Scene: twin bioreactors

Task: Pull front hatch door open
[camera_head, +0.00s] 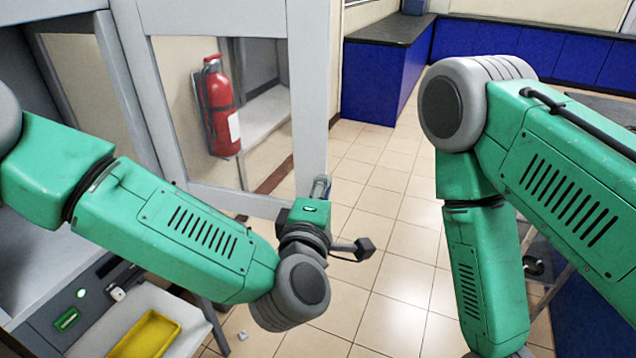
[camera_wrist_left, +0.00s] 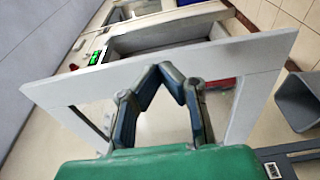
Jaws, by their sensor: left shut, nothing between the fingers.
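The front hatch door (camera_head: 307,85) is a pale grey frame around a clear pane. It appears swung out from the cabinet at the left, with a red extinguisher showing through its pane. My left gripper (camera_head: 319,188) is mostly hidden behind its wrist, near the door's lower right corner. In the left wrist view the door frame (camera_wrist_left: 255,55) spans the picture. The left gripper's fingers (camera_wrist_left: 165,70) meet at the tips in front of the frame and pane, holding nothing. Whether they touch the door I cannot tell. My right arm hangs at the right; its gripper is out of frame.
The cabinet's front panel (camera_head: 88,305) has a green display, with a yellow tray (camera_head: 147,335) below. A red fire extinguisher (camera_head: 217,105) is behind the pane. Blue cupboards (camera_head: 378,82) line the back. The tiled floor (camera_head: 385,215) between my arms is clear.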

